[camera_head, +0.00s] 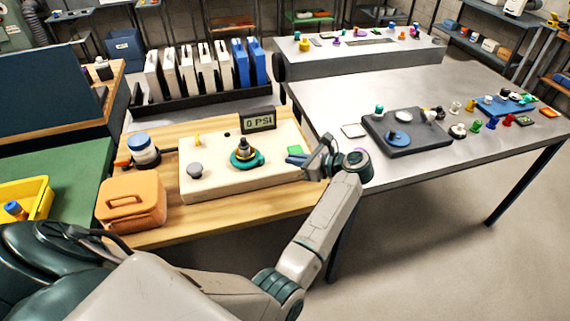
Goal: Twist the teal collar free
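The teal collar (256,161) sits around the base of a dark and brass-coloured fitting (243,147) on a cream panel (215,185). A small display (258,120) reading "0 PSI" stands behind the fitting. My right gripper is not in view.
A grey knob (195,170) and a yellow peg (197,139) are on the panel. An orange case (132,203) and a blue-white jar (143,150) stand left of it. A grey table (400,180) with a dark tray (420,150) and several small parts is at right.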

